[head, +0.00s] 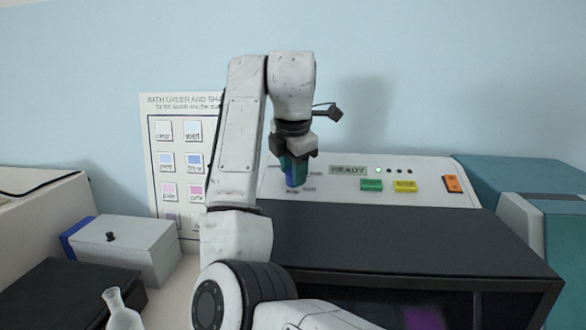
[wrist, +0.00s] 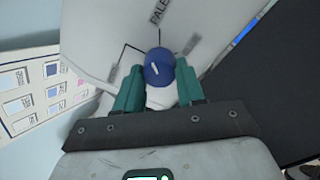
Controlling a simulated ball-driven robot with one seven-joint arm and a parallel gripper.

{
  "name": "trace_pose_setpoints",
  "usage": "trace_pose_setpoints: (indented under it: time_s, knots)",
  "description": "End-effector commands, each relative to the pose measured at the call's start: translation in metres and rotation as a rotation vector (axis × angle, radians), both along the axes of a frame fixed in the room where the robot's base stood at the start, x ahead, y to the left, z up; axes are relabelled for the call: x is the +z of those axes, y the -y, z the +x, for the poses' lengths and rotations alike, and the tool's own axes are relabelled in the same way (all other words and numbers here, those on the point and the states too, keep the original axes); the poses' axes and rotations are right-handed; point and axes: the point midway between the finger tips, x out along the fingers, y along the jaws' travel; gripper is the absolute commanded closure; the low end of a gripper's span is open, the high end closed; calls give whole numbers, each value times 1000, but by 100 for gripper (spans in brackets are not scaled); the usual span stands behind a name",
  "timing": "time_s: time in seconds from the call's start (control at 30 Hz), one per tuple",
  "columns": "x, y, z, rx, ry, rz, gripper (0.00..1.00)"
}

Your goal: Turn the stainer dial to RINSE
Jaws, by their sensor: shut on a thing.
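The stainer dial (wrist: 158,68) is a round blue knob with a short white mark, seen from above in the wrist view. My gripper (wrist: 160,80) has its two teal fingers shut on it, one on each side. Thin lines run from around the dial to small labels; one reads PALE (wrist: 159,12), and the others are too small or turned to read. I cannot tell which label the mark points to. In the head view my gripper (head: 295,172) reaches down to the stainer's sloping white panel (head: 340,192) and hides most of the dial.
The panel carries a READY display (head: 348,170), a green button (head: 371,185), a yellow button (head: 405,186) and an orange switch (head: 452,184). A dark cover (head: 420,240) lies in front. A wall chart (head: 150,150) hangs behind. A grey box (head: 125,247) and glass bottle (head: 122,312) stand left.

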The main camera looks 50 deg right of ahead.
Motion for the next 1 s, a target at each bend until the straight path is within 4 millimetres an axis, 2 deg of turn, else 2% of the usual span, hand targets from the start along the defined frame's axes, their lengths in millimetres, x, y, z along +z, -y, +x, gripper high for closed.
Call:
trace_pose_setpoints:
  time_s: [0.5,1.0]
  knots:
    - [3,-1,1,433,-128,-108,92]
    - [3,-1,1,633,-192,-157,92]
